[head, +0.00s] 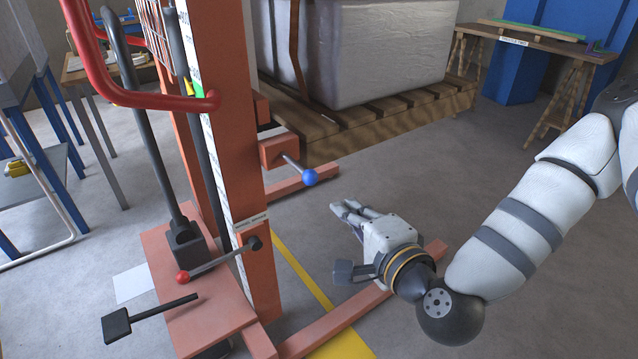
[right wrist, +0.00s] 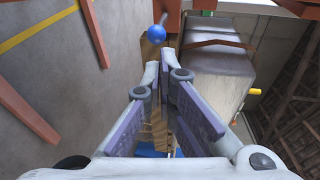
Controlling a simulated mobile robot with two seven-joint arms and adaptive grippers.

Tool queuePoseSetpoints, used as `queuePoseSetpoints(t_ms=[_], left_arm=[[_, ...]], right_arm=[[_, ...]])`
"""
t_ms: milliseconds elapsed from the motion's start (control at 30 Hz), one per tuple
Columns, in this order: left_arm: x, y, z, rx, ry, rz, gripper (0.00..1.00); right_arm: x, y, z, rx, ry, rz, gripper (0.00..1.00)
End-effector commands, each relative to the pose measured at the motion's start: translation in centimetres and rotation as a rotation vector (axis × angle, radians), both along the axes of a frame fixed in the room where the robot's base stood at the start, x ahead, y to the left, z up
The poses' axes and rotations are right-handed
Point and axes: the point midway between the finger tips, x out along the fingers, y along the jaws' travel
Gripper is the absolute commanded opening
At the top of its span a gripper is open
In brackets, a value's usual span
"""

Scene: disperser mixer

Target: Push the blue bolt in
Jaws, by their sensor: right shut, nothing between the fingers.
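The blue bolt is a grey rod with a blue ball knob (head: 309,177) at its end. It sticks out to the right from an orange bracket (head: 279,150) on the orange post. The knob also shows in the right wrist view (right wrist: 156,34), just beyond the fingertips. My right gripper (head: 340,207) is shut and empty, below and to the right of the knob. In the right wrist view its fingertips (right wrist: 160,66) sit close together and a gap shows between them and the knob. My left gripper is not in view.
The orange lift frame (head: 225,150) has a red handle (head: 150,98) and a red-knobbed lever (head: 215,262). Its orange leg (head: 345,318) runs along the floor under my right gripper. A wrapped load on a wooden pallet (head: 370,130) stands behind. The floor at centre right is clear.

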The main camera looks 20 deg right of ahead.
Motion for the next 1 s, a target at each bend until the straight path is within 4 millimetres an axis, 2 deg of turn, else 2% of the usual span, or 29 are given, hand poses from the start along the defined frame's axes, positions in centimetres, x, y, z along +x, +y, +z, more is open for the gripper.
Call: queuePoseSetpoints(t_ms=[300, 500, 700, 1000], left_arm=[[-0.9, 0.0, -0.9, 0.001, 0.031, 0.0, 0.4], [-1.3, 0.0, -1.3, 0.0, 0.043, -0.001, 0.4], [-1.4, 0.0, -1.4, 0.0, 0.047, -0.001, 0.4], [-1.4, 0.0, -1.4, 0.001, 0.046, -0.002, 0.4]], right_arm=[[6.9, 0.5, -1.7, -0.002, 0.003, -0.001, 0.0], [10.3, 0.8, -2.3, -0.002, 0.003, 0.0, 0.0], [11.8, 0.9, -2.4, 0.0, 0.003, 0.001, 0.0], [11.8, 0.9, -2.4, 0.0, 0.002, 0.001, 0.0]])
